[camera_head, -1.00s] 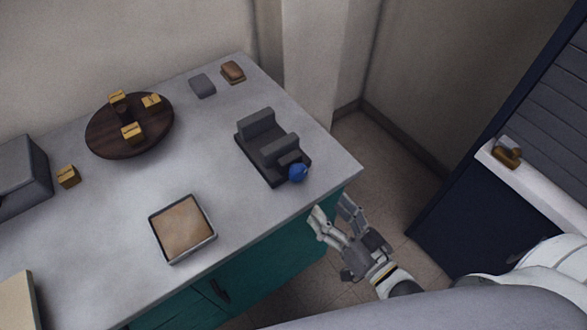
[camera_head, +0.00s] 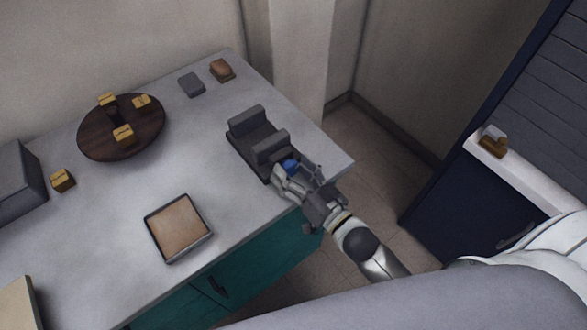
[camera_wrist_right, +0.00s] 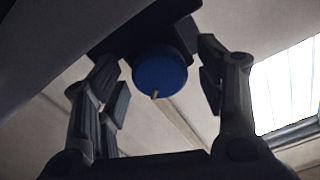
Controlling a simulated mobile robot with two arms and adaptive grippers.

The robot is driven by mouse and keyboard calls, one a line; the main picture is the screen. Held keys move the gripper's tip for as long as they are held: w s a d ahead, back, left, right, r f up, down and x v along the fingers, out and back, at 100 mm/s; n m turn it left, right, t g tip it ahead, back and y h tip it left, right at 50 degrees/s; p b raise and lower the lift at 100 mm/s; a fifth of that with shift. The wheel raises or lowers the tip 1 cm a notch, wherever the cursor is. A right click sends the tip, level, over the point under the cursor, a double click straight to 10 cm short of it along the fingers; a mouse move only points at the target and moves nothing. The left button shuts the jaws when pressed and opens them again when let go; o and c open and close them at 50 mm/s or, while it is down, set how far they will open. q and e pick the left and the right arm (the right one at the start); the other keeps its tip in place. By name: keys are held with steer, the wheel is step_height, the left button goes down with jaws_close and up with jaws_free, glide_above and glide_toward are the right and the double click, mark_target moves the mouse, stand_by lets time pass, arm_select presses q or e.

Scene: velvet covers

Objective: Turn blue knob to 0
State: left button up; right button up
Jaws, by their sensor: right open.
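The blue knob (camera_head: 291,165) sits at the near end of a dark grey device (camera_head: 252,133) on the table. In the right wrist view the round blue knob (camera_wrist_right: 160,70) has a small pale pointer at its lower edge. No number marks can be read. My right gripper (camera_head: 294,176) is at the knob, with its fingers partly hiding it in the head view. In the right wrist view the open fingers (camera_wrist_right: 162,90) stand on either side of the knob, with gaps showing between them and it. My left gripper is not in view.
The grey table (camera_head: 110,225) holds a dark round board (camera_head: 90,142) with several yellow blocks, a square tray (camera_head: 208,240), a grey block (camera_head: 191,84) and a brown block (camera_head: 222,70). A dark blue cabinet (camera_head: 440,210) stands at the right, beyond open floor.

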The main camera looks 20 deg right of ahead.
steer(key=c, duration=1)
steer(key=shift+c, duration=0.2)
steer(key=shift+w, duration=0.1)
steer(key=n+p, duration=0.2)
steer(key=n, duration=0.2)
steer(key=shift+r, duration=0.1)
steer(key=shift+a+n+p, duration=0.1)
steer(key=shift+n+p, duration=0.4)
steer(key=shift+n, duration=2.3)
steer(key=o, duration=1)
